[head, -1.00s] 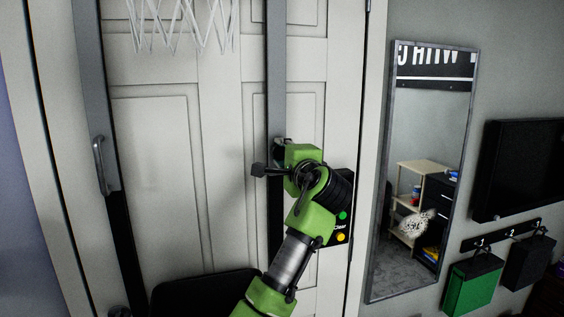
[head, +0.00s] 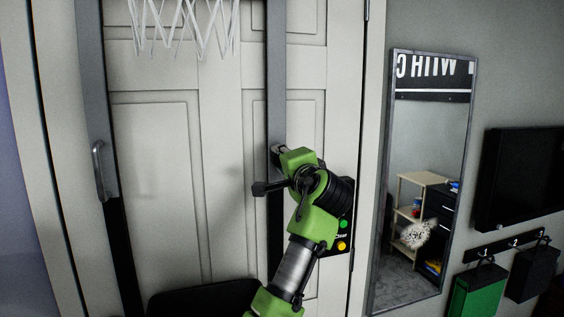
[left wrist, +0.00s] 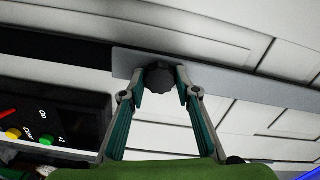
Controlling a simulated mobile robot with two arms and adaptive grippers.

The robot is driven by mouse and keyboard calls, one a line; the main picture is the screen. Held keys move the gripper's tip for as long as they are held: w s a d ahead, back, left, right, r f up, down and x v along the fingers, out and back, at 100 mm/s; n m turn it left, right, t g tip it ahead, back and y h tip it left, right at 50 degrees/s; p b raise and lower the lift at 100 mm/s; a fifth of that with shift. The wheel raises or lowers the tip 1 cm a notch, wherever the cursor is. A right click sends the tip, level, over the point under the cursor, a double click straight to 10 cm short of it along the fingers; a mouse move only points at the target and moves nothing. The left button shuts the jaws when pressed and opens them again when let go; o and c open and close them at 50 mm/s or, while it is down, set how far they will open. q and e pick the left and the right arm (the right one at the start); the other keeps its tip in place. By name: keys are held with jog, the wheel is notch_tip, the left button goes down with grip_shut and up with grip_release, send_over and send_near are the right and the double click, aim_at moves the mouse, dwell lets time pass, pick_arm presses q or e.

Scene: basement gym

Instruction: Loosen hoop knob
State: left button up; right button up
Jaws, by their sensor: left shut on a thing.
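The hoop's right post (head: 276,70) is a grey upright strip against the door. The knob (left wrist: 161,82) is dark and lobed, and it sits against the grey post in the left wrist view. My left gripper (left wrist: 164,80) has its fingertips on either side of the knob and is shut on it. In the head view, my left gripper (head: 278,153) is at the post, and my green wrist hides the knob. The hoop's white net (head: 185,25) hangs at the top. My right gripper is in neither view.
A dark panel with green and yellow buttons (head: 342,245) is just right of my wrist; it also shows at the left of the left wrist view (left wrist: 50,120). A tall mirror (head: 387,190) hangs further right. The hoop's left post (head: 96,90) has a handle (head: 98,170).

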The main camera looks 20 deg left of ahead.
pick_arm(q)
jog(key=o, duration=1.1)
jog(key=shift+s, duration=0.1)
jog(key=v, duration=1.2)
